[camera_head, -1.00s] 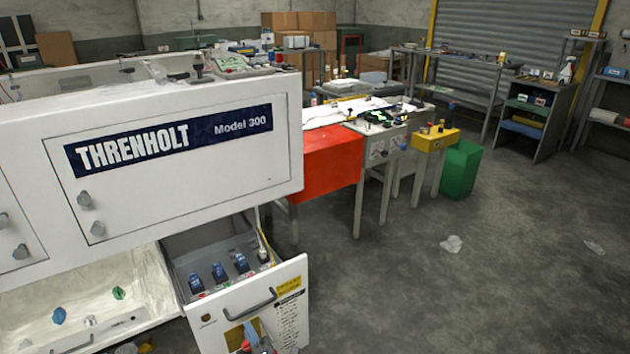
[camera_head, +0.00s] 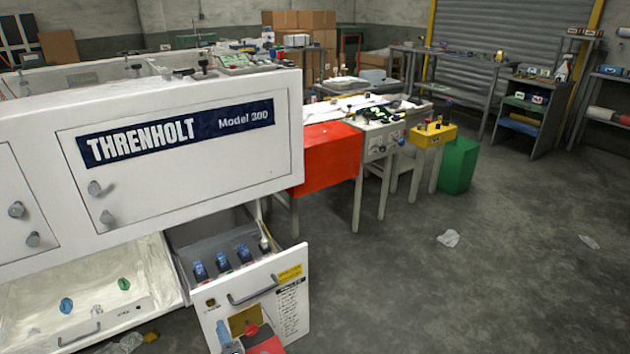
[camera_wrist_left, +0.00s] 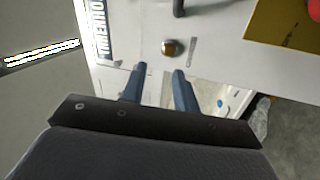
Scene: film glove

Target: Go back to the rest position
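A white machine cabinet labelled THRENHOLT Model 300 (camera_head: 190,205) fills the left of the head view. Below it a drawer (camera_head: 205,318) stands pulled out, with several blue-topped items (camera_head: 222,262) inside. My right gripper is out of view.
A white open bin (camera_head: 130,318) lies left of the drawer. A red-covered table (camera_head: 325,158), a yellow box (camera_head: 434,136) and a green bin (camera_head: 458,165) stand behind to the right.

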